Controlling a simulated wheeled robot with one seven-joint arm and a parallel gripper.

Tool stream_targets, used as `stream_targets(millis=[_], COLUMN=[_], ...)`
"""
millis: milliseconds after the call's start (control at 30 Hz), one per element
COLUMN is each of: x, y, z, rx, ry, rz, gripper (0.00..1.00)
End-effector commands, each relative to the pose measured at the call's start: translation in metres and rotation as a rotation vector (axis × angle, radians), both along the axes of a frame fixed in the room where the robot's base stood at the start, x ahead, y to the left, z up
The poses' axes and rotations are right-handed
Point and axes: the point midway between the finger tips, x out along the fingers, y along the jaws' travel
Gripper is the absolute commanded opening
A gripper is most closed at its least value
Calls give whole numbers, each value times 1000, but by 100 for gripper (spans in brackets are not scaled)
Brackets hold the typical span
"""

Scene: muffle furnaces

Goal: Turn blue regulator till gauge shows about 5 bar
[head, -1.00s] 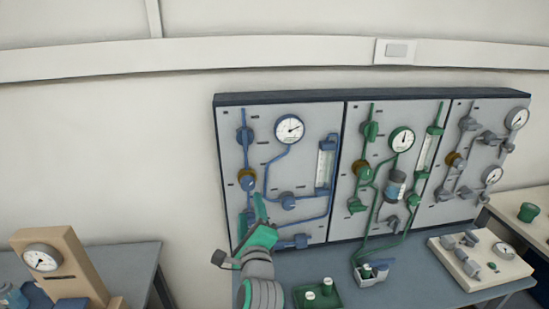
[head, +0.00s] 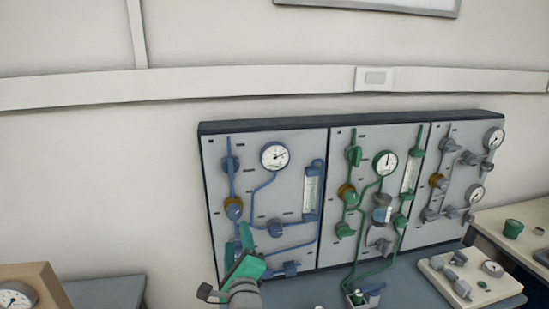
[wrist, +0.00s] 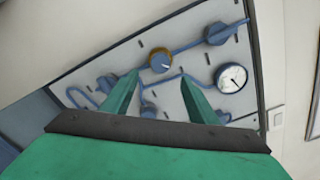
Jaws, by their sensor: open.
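The blue regulator (head: 234,208) is a round blue knob with a brass ring, on the left blue panel section. In the wrist view the regulator (wrist: 161,62) shows just beyond and between my fingertips. The round white gauge (head: 274,156) sits up and right of it in the head view. Its needle points to the upper right, but the scale is too small to read. The gauge also shows in the wrist view (wrist: 231,78). My gripper (head: 240,238) is green, open and empty, just below the regulator in the head view. I see no contact with the knob.
Other blue valve knobs (head: 276,228) and pipes lie close around the regulator. A flowmeter tube (head: 312,188) is at the section's right. Green (head: 387,163) and grey (head: 494,138) fittings fill the sections further right.

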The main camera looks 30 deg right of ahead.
Motion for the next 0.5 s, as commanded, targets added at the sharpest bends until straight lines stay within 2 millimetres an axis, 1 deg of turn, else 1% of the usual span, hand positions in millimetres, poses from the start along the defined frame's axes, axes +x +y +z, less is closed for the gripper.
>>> stream_targets(millis=[167,267,367,467,500], x=[0,0,0,0,0], y=[0,-1,-4,-6,-6], z=[0,2,5,10,11], rx=[-3,-52,-186,-400,-498], ry=[1,12,45,101,127], rz=[0,-2,-5,-8,-11], gripper=[54,54,54,54,54])
